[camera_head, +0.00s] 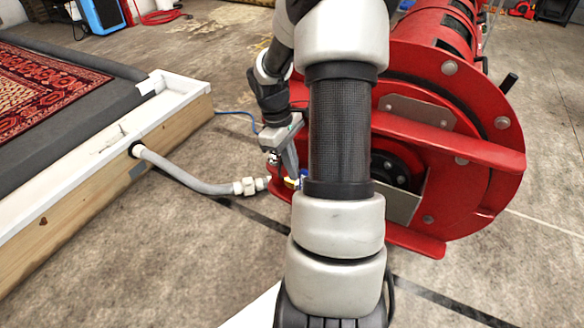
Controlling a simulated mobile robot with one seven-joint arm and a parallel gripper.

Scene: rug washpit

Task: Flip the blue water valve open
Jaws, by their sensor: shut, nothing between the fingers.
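My gripper (291,172) points down beside the red machine, just left of my dark forearm. Its fingers are shut with nothing visible between them. A small piece of the blue water valve (303,173) shows at the fingertips, next to a brassy yellow fitting (290,183). My arm hides most of the valve, so I cannot tell its handle's angle or whether the fingers touch it.
A grey hose (185,178) runs from the white-topped wooden pit wall (125,150) to a pale coupling (244,186) near the valve. The large red drum machine (465,150) stands close on the right. A patterned rug (40,85) lies left. Concrete floor is open in front.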

